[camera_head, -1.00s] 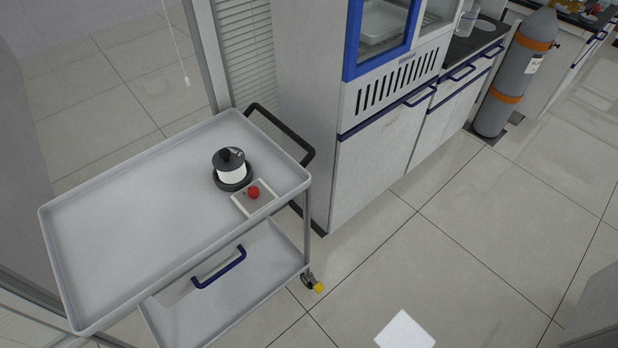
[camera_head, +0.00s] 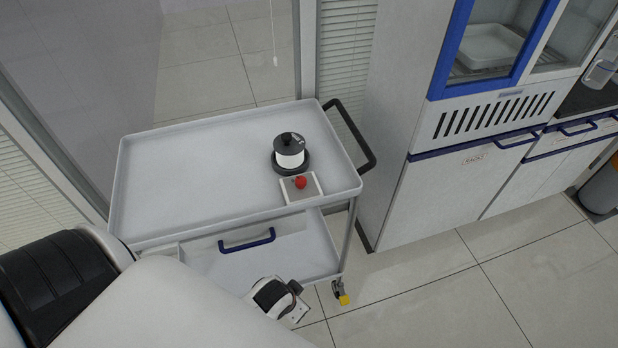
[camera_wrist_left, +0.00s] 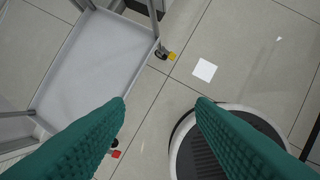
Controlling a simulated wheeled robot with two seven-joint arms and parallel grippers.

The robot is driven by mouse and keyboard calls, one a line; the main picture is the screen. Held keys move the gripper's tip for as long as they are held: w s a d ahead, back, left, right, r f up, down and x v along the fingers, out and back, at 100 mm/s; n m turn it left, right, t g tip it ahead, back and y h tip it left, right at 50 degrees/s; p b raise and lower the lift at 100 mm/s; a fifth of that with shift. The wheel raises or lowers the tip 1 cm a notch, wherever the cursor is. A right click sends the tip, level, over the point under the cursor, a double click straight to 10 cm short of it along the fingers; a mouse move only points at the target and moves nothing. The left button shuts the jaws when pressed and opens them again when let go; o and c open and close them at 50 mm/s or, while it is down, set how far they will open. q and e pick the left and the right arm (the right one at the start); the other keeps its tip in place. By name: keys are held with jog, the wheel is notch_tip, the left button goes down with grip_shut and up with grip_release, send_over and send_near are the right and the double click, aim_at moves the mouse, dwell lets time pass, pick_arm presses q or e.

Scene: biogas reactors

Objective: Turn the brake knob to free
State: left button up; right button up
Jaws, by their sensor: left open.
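A grey cart (camera_head: 200,190) stands ahead of me. On its top are a black-and-white round device with a black knob (camera_head: 288,139) and, in front of it, a small pale box with a red knob (camera_head: 300,182). Which one is the brake knob I cannot tell, and no marking is readable. A yellow part (camera_head: 343,299) is at a front caster; it also shows in the left wrist view (camera_wrist_left: 171,56). A red part (camera_wrist_left: 116,153) is at another caster there. My left gripper (camera_wrist_left: 160,102) is open, its green fingers apart and empty above the floor. My right gripper is out of view.
A white square (camera_wrist_left: 204,70) lies on open tiled floor.

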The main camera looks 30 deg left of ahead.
pick_arm(q)
jog(key=w+d+r+m+t, duration=0.1)
jog(key=w+r+t, duration=0.3)
jog(key=w+r, duration=0.45)
jog(key=w+r+m+t+h, duration=0.15)
jog(key=w+r+t, duration=0.35)
jog(key=r, duration=0.7)
jog(key=w+d+r+m+t, duration=0.15)
jog(key=w+r+t, duration=0.25)
jog(key=w+r, duration=0.5)
jog(key=s+d+r+m+g+h+b, duration=0.1)
jog(key=d+r+m+g+h, duration=0.2)
jog(key=d+r+m+h, duration=0.45)
jog(key=s+d+r+m+g+h, duration=0.15)
jog(key=d+r+m+h, duration=0.25)
jog(key=m+h, duration=0.65)
jog(key=m+g+y, duration=0.7)
jog(key=g+y, duration=0.5)
jog(key=y, duration=0.7)
send_near(300, 179)
notch_tip(300, 179, down, 9)
jog(key=p, duration=0.2)
jog(key=shift+w+d+r+p, duration=0.15)
jog(key=shift+d+r+p, duration=0.05)
jog(key=shift+p, duration=0.1)
